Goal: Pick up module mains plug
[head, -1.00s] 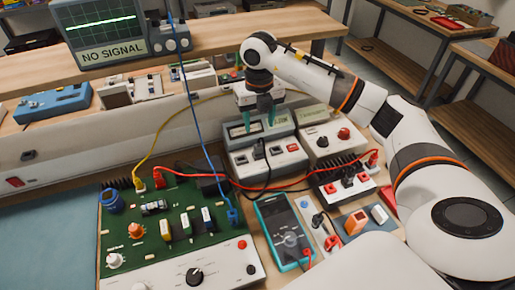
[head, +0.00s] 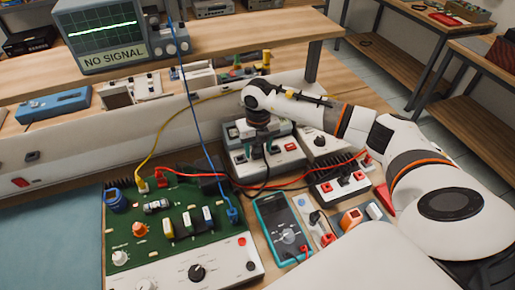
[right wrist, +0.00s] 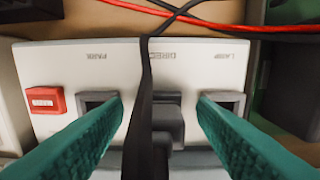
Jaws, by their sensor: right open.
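A black plug (right wrist: 168,125) with a black cable sits in the middle socket, marked DIRECT, of a pale box (right wrist: 200,60). In the head view this box (head: 240,169) stands behind the green circuit board. My right gripper (head: 263,150) points down over the box. In the right wrist view its two teal fingers (right wrist: 160,108) are open, one on each side of the plug, with gaps between. The fingertips are close to the empty PARK and LAMP sockets; I cannot tell whether they touch the box. The cable partly hides the plug. My left gripper is not in view.
A red switch (right wrist: 45,99) is beside the PARK socket. Red and black leads cross near the box. The green board (head: 150,215), a teal multimeter (head: 285,232) and a terminal block (head: 343,183) crowd the front. A blue lead (head: 200,130) hangs from above.

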